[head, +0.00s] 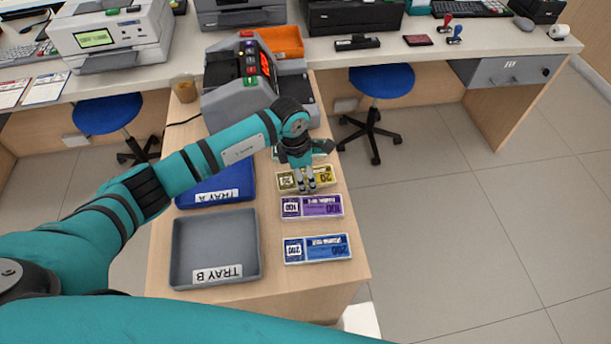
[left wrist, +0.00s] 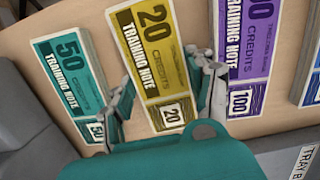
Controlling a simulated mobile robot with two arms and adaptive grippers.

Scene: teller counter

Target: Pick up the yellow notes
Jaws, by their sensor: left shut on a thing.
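The yellow notes (head: 327,176), a stack marked 20, lie in a row of note stacks near the right edge of the wooden counter. In the left wrist view the yellow stack (left wrist: 155,50) sits between the two fingers. My left gripper (head: 305,185) comes down over it from above, shut on the stack's long sides. In the left wrist view the gripper's fingers (left wrist: 168,90) straddle its lower part. The stack appears level with its neighbours; I cannot tell whether it is lifted. My right gripper is not in view.
The teal 50 notes (left wrist: 70,75) and purple 100 notes (head: 312,207) flank the yellow stack closely. Blue notes (head: 317,249) lie nearer. Blue tray A (head: 250,183) and empty grey tray B (head: 215,280) are to the left. A counting machine (head: 237,100) stands behind.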

